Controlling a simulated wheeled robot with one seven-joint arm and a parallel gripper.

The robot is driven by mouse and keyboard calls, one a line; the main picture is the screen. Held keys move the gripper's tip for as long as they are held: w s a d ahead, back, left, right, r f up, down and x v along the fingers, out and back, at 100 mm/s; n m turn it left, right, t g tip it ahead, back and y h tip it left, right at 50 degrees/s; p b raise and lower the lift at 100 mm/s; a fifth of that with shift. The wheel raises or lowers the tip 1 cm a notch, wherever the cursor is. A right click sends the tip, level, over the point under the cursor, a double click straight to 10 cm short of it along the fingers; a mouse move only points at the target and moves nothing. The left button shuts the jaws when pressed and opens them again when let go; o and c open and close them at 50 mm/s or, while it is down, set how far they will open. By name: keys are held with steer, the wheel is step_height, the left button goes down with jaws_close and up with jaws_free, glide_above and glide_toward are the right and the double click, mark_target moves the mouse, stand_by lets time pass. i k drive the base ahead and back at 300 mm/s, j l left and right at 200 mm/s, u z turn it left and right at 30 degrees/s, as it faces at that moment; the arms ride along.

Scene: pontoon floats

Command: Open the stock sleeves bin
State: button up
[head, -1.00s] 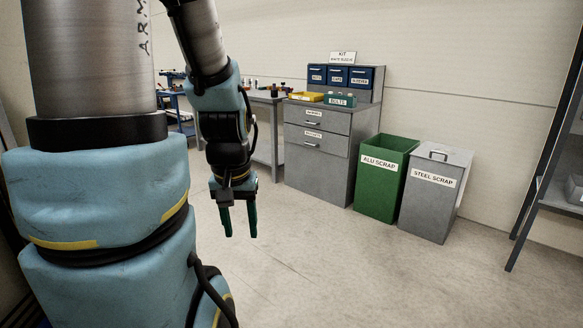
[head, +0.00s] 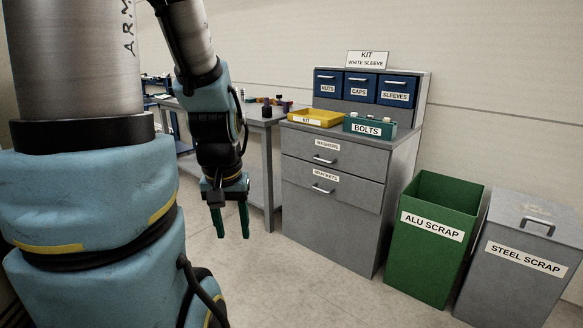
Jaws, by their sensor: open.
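The stock sleeves bin (head: 396,86) is the rightmost of three blue bins in a grey rack on top of a grey cabinet. Its front is labelled "SLEEVES" and carries a pale handle near the top; it looks shut. The nuts bin (head: 327,80) and the caps bin (head: 361,84) sit to its left. My gripper (head: 232,222) hangs fingers down in front of the cabinet's left side, open and empty. It is lower than the bins, to their left and well apart from them.
The cabinet (head: 330,217) has washers and brackets drawers. On its top stand a yellow kit tray (head: 317,115) and a green bolts box (head: 371,128), in front of the bins. An open green alu scrap bin (head: 417,260) and a lidded steel scrap bin (head: 515,280) stand right. Floor in front is clear.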

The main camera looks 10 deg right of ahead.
mark_target(396, 91)
steer(key=i, duration=2.65)
steer(key=z, duration=0.05)
